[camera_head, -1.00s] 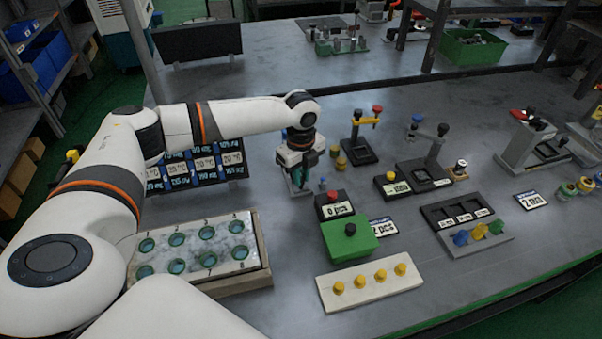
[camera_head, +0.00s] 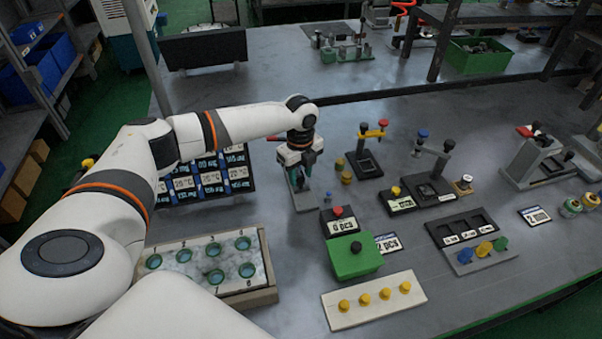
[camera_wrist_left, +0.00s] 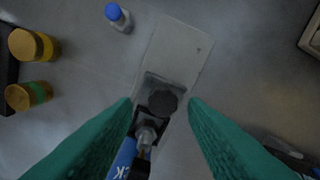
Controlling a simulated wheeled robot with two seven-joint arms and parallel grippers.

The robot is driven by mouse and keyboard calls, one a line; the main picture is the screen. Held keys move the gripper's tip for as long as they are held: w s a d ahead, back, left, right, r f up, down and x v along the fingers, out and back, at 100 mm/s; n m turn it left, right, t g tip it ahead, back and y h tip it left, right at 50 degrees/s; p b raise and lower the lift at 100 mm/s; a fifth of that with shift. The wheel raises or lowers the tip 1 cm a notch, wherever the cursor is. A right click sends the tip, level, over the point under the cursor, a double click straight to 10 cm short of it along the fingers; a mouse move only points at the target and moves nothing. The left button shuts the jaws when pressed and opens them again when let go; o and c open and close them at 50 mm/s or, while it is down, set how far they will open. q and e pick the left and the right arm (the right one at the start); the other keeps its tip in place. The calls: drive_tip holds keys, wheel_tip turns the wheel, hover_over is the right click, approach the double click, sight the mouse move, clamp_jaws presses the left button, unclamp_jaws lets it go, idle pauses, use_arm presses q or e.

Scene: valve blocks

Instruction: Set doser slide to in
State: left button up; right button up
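A narrow grey plate of a small device, which looks like the doser (camera_head: 305,200), lies on the table below my left gripper (camera_head: 301,178). In the left wrist view the plate (camera_wrist_left: 180,50) carries a dark block with a round dark knob (camera_wrist_left: 163,103), probably the slide's. The green fingers of my left gripper (camera_wrist_left: 160,120) are spread apart on either side of the knob, with nothing clearly held between them. A blue label or part (camera_wrist_left: 128,160) with white letters is partly hidden by the left finger. I cannot tell the slide's position. My right gripper is not in view.
A small blue-capped peg (camera_wrist_left: 118,15) and yellow-topped cylinders (camera_wrist_left: 30,45) stand close by. A counter box with a red button (camera_head: 340,220) and a green box (camera_head: 355,258) are nearer the front. A marble tray with round wells (camera_head: 215,262) lies left.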

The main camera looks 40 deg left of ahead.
use_arm(q)
drive_tip(key=shift+d, duration=0.1)
drive_tip(key=shift+r, duration=0.1)
wheel_tip(320, 180, up, 12)
drive_tip(key=b, duration=0.1)
idle(0.3)
idle(0.5)
